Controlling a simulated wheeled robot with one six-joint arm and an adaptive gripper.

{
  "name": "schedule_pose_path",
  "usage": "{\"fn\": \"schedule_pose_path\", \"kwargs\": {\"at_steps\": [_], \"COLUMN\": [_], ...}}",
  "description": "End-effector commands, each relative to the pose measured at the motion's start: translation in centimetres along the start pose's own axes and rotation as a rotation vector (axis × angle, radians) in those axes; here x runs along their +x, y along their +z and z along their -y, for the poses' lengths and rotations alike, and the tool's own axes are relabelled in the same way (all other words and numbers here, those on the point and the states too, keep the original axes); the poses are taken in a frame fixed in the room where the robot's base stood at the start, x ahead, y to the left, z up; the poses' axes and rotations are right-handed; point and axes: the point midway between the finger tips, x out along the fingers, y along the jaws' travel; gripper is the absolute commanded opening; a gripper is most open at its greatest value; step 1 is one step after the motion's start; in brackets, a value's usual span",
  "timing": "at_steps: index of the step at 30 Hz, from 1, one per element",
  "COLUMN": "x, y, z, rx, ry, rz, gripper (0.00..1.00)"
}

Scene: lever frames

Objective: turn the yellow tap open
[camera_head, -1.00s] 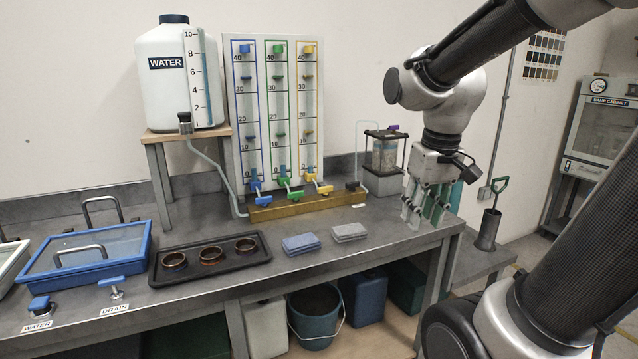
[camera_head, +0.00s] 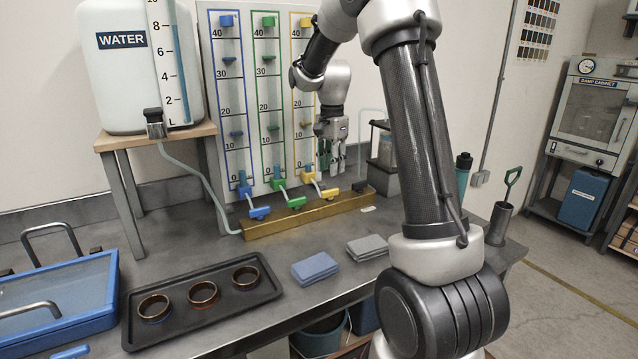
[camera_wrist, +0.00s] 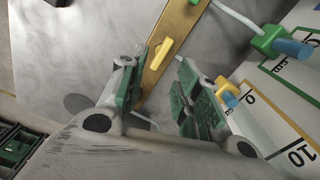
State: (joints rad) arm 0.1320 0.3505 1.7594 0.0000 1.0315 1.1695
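The yellow tap (camera_head: 330,193) is a small yellow handle on the brass bar, at the right end of a row of three. In the wrist view the yellow tap (camera_wrist: 153,62) lies roughly along the bar, just beyond the fingertips. My gripper (camera_head: 330,168) hangs above it with fingers pointing down, apparently not touching it. In the wrist view my gripper (camera_wrist: 163,80) is open, with a clear gap between the green-padded fingers and nothing held. A yellow fitting (camera_wrist: 228,92) at the foot of the yellow-framed tube shows beside the right finger.
The green tap (camera_head: 297,202) and blue tap (camera_head: 260,212) sit to the left on the brass bar (camera_head: 285,222). The gauge board (camera_head: 236,60) stands behind. A dark-topped jar (camera_head: 384,148) stands to the right, partly behind my arm. Folded cloths (camera_head: 315,268) lie in front.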

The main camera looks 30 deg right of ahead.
Motion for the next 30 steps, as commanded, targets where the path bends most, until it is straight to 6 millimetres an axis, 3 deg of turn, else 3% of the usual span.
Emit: {"fn": "schedule_pose_path", "kwargs": {"at_steps": [11,21,30], "x": [0.3,5.7,7.6], "y": [0.0,0.0,0.0], "z": [0.1,0.0,0.0], "rx": [0.236,0.236,0.235], "ry": [0.001,0.003,0.001], "rz": [0.000,0.001,0.000], "gripper": [0.33,0.33,0.33]}}
